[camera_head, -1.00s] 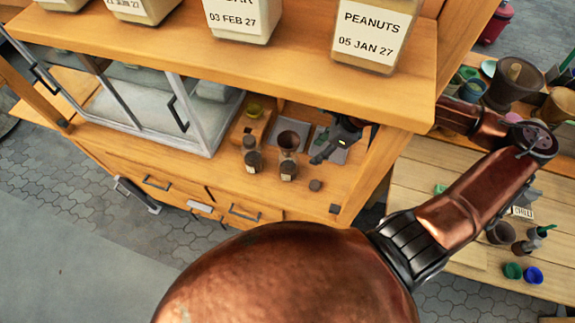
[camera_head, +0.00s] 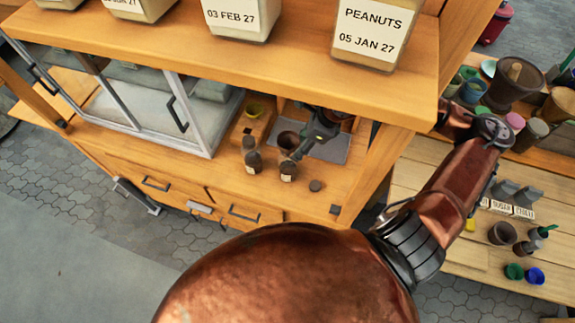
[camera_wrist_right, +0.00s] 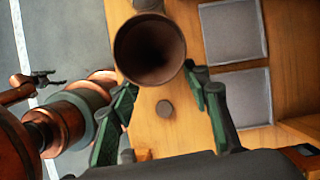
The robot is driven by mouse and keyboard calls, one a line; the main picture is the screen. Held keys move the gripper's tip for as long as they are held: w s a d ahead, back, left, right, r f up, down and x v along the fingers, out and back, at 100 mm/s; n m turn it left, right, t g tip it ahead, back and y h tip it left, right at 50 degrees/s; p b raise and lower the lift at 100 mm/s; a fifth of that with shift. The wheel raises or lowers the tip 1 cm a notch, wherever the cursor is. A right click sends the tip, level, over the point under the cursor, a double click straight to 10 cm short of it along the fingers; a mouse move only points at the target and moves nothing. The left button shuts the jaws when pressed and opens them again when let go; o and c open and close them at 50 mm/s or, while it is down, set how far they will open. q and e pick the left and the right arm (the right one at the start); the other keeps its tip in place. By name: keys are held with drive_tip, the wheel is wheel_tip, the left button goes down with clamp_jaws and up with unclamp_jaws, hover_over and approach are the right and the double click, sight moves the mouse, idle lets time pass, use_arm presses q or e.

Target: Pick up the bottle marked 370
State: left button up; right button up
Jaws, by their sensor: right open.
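Two small dark bottles with pale labels stand on the wooden counter: a left bottle (camera_head: 253,164) and a right bottle (camera_head: 288,172). Their label writing is too small to read, so I cannot tell which is marked 370. A brown, round, open-mouthed cup or funnel (camera_head: 287,140) shows at the right bottle's top; whether it sits in it is unclear. My right gripper (camera_head: 298,155) is open beside it. In the right wrist view the brown mouth (camera_wrist_right: 150,48) lies just ahead of the open fingers (camera_wrist_right: 165,85). My left gripper (camera_wrist_right: 42,78) shows small at the left edge there.
A small dark round piece (camera_head: 315,186) lies on the counter near its front edge. An upper shelf (camera_head: 300,75) with labelled jars overhangs the counter. A glass-fronted case (camera_head: 135,95) stands left. A wooden post borders the right.

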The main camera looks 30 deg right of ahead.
drive_tip(key=shift+w+a+r, duration=0.1)
drive_tip(key=shift+w+a, duration=0.65)
drive_tip(key=shift+a, duration=0.05)
drive_tip(key=shift+w+a+f, duration=0.15)
drive_tip(key=shift+a+f, duration=0.05)
drive_tip(key=shift+f, duration=0.45)
drive_tip(key=shift+c, duration=0.6)
clamp_jaws()
